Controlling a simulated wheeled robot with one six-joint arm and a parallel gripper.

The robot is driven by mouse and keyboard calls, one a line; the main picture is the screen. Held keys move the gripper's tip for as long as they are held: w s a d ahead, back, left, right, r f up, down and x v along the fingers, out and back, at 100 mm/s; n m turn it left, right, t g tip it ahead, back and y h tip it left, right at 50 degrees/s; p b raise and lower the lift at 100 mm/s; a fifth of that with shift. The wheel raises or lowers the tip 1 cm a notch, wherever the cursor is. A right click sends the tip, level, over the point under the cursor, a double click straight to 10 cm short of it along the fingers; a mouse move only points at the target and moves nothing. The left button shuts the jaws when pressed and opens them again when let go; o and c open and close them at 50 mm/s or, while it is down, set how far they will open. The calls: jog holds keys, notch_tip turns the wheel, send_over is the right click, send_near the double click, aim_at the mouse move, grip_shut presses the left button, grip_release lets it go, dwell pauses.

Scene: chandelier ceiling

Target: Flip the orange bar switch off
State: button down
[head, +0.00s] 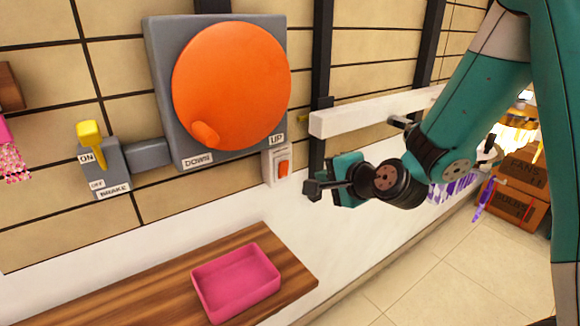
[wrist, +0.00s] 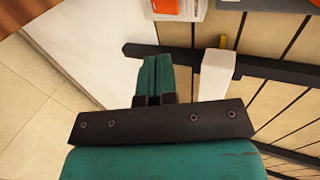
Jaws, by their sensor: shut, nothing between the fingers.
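The orange bar switch (head: 284,168) is a small orange rocker on a white wall plate (head: 269,168), just below the lower right corner of the grey wheel panel. In the wrist view, part of an orange piece (wrist: 166,5) on a white plate (wrist: 190,13) shows at the top edge, cut off by the frame. My gripper (head: 312,190) is to the right of the switch and slightly lower in the head view, apart from it. In the wrist view its teal fingers (wrist: 155,75) are together and empty.
A big orange wheel (head: 232,85) is on the grey panel (head: 163,70). A yellow brake lever (head: 90,133) is at left. A white beam (head: 375,112) juts above my gripper. A pink tray (head: 235,283) sits on a wooden board (head: 150,300). Boxes (head: 515,207) stand at right.

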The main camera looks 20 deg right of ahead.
jog(key=p, duration=0.3)
send_near(283, 165)
notch_tip(283, 165, down, 3)
jog(key=w, duration=0.3)
jog(key=shift+w+a+r+p, duration=0.15)
jog(key=shift+w+a+p, duration=0.5)
jog(key=shift+w, duration=0.4)
jog(key=shift+w+a, duration=0.3)
jog(key=shift+w, duration=0.35)
